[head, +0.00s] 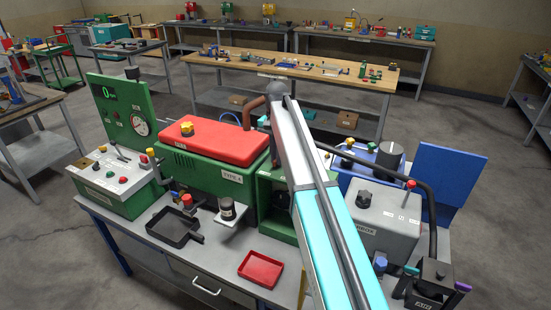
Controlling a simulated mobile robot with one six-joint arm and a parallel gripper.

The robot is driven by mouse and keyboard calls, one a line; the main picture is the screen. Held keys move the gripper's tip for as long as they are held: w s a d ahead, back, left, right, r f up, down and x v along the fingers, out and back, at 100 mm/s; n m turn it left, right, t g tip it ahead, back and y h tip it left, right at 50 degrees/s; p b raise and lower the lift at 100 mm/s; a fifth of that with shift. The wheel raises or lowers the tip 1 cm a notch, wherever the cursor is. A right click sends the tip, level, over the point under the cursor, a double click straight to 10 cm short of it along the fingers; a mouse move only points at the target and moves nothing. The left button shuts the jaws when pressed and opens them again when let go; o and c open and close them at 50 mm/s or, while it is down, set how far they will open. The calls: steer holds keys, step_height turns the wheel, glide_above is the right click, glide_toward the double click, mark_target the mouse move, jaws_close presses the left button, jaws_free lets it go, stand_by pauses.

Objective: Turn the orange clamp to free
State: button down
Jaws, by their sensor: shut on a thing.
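I cannot make out an orange clamp for certain. A yellow-orange star knob (187,128) sits on top of the red lid (225,146) of the green machine marked TYPE A (205,178). I cannot tell whether this knob is the clamp. My arm rises from the bottom right to an elbow above the bench and covers the middle of the machines. My gripper does not show; it is hidden behind the arm or out of frame. What it holds cannot be seen.
A black square pan (172,229) and a red tray (261,269) lie on the grey bench. A green control box (115,180) stands left, a grey box with a black knob (384,218) right. A dark hose (425,205) arches at right. Other tool-laden benches stand behind.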

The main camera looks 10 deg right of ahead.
steer(key=n+b, duration=0.1)
steer(key=n, duration=0.4)
steer(key=shift+w, duration=0.1)
steer(key=n+b, duration=0.1)
steer(key=n, duration=0.4)
steer(key=shift+d+r, duration=0.1)
steer(key=shift+d, duration=0.05)
steer(key=shift+n, duration=0.4)
steer(key=c, duration=1.8)
jaws_free()
steer(key=shift+c, duration=0.2)
steer(key=shift+r+p, duration=1.8)
steer(key=shift+r, duration=1.95)
